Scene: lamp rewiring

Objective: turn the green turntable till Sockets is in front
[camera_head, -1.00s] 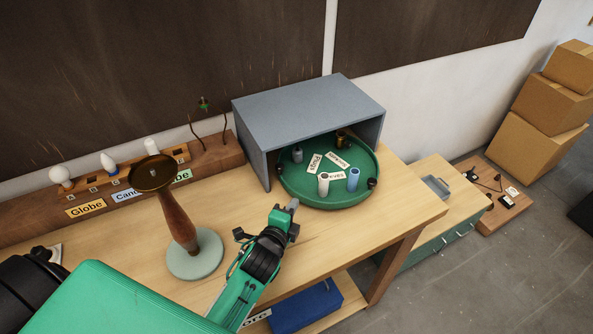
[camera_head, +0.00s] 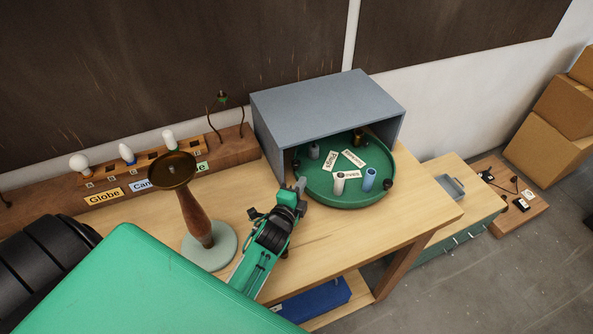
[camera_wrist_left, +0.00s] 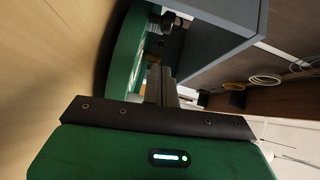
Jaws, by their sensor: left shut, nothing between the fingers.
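The green turntable (camera_head: 345,201) sits partly inside a grey open-fronted box (camera_head: 325,103). It carries several small cylinders, including a white one (camera_head: 339,184) and a blue one (camera_head: 369,179), and white label cards (camera_head: 330,160) whose words are too small to read surely. Dark knobs show at its rim, one at the right (camera_head: 388,184). My left gripper (camera_head: 299,185) is shut and empty at the turntable's left front rim; I cannot tell whether it touches. In the left wrist view the shut fingers (camera_wrist_left: 161,85) point along the green rim (camera_wrist_left: 126,55), beside the grey box.
A lamp stand (camera_head: 199,215) with a round pale base stands left of my left arm. A wooden rack with bulbs (camera_head: 127,153) and name labels runs along the back. Bare tabletop (camera_head: 400,215) lies right of the turntable. A lower cabinet (camera_head: 460,230) stands beyond.

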